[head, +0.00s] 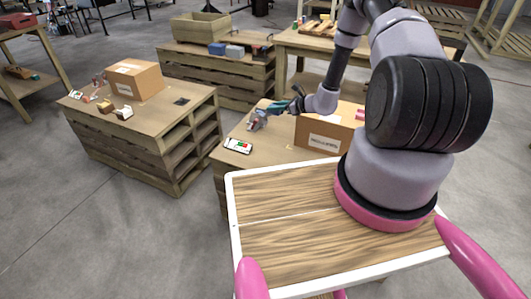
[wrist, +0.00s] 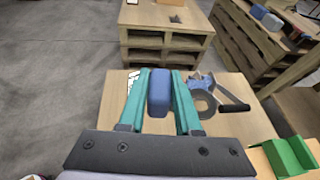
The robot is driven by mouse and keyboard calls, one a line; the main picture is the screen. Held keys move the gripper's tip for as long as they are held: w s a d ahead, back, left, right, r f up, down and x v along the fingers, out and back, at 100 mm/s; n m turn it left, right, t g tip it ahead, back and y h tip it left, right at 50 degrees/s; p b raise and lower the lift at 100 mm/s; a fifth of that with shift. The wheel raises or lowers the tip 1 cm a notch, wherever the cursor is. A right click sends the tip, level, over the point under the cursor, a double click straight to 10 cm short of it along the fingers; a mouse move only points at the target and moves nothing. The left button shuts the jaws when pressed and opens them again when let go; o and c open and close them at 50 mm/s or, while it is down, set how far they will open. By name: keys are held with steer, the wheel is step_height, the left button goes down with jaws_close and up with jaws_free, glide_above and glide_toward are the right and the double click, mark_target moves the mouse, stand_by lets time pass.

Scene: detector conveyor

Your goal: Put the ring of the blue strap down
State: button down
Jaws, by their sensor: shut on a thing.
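My gripper (wrist: 160,85) has teal fingers, closed on the sides of a blue, rounded thing that I take for the ring of the blue strap (wrist: 158,92). In the wrist view it shows edge-on, so its hole is hidden. In the head view my gripper (head: 278,106) is small, over the far left part of the near table (head: 262,146). The blue ring is hard to make out there. Whether it touches the tabletop I cannot tell.
A grey tape dispenser (wrist: 205,101) with a black handle lies just right of my gripper. A white device (head: 238,146) lies at the table's front left. A cardboard box (head: 322,135) stands to the right. Another pallet table (head: 150,112) stands left across a floor gap.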

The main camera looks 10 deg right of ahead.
steer(key=a+f+n+g+y, duration=0.15)
steer(key=a+f, duration=0.25)
steer(key=f, duration=0.9)
glide_above(266, 156)
step_height(266, 156, down, 5)
steer(key=shift+w+f, duration=0.15)
steer(key=shift+f, duration=2.3)
steer(key=shift+f, duration=0.1)
steer(key=c, duration=0.6)
jaws_free()
steer(key=v, duration=1.2)
steer(key=shift+r, duration=0.2)
